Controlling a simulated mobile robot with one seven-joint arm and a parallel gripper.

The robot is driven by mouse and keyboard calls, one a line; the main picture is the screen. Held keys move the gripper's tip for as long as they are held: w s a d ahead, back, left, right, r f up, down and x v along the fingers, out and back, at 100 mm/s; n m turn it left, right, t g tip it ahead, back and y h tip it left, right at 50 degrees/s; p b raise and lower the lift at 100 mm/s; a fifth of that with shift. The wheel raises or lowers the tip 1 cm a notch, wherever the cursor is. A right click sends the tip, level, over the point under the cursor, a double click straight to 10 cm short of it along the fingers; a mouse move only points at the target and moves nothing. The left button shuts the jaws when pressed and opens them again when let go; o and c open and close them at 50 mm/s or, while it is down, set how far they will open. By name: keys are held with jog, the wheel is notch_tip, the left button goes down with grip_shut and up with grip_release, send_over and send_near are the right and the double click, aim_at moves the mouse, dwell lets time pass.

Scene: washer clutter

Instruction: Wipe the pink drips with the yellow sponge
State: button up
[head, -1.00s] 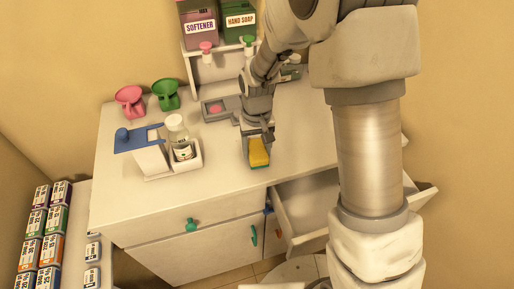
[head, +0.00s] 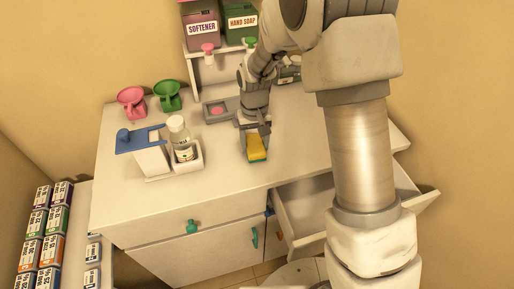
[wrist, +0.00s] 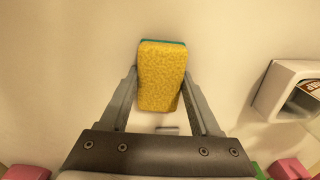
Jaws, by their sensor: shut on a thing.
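The yellow sponge (head: 256,147), with a green backing, is between the fingers of my gripper (head: 255,133), which is shut on it. The sponge also shows in the wrist view (wrist: 161,78), gripped at its sides by both fingers (wrist: 162,95). It is over the white countertop, right of the bottle holder; I cannot tell whether it touches the surface. A pink patch (head: 217,111) shows in the grey tray (head: 207,118), behind and left of the sponge. Other pink drips are not clearly visible.
A bottle (head: 181,140) stands in a white holder beside a blue-topped dispenser (head: 140,141). Pink (head: 131,100) and green (head: 167,94) scoops stand behind. Softener (head: 202,22) and hand soap (head: 242,24) dispensers sit above the tray. A drawer (head: 310,208) hangs open at front right.

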aim_at(257, 153)
jog(key=shift+w+a+f, duration=0.1)
jog(key=shift+w+a, duration=0.15)
jog(key=shift+w, duration=0.65)
jog(key=shift+w+a+f, duration=0.1)
jog(key=shift+w+a, duration=0.15)
jog(key=shift+w, duration=0.65)
jog(key=shift+w+a+r+p, duration=0.15)
jog(key=shift+w+a, duration=0.1)
jog(key=shift+w, duration=0.5)
jog(key=shift+w+a+p, duration=0.15)
jog(key=shift+w+a, duration=0.05)
jog(key=shift+w, duration=0.55)
jog(key=shift+w+a+r, duration=0.1)
jog(key=shift+w+a, duration=0.05)
jog(key=shift+w, duration=0.35)
grip_shut()
jog(key=shift+r, duration=0.2)
jog(key=shift+s+d+f+b, duration=0.2)
jog(key=shift+s+d+b, duration=0.25)
jog(key=shift+s, duration=1.4)
jog(key=shift+s+d+f+b, duration=0.25)
jog(key=shift+s+d, duration=0.35)
jog(key=shift+s, duration=1.25)
jog(key=shift+s+d+f+b, duration=0.15)
jog(key=shift+s+d+b, duration=0.3)
jog(key=shift+s, duration=1.5)
jog(key=shift+a, duration=0.1)
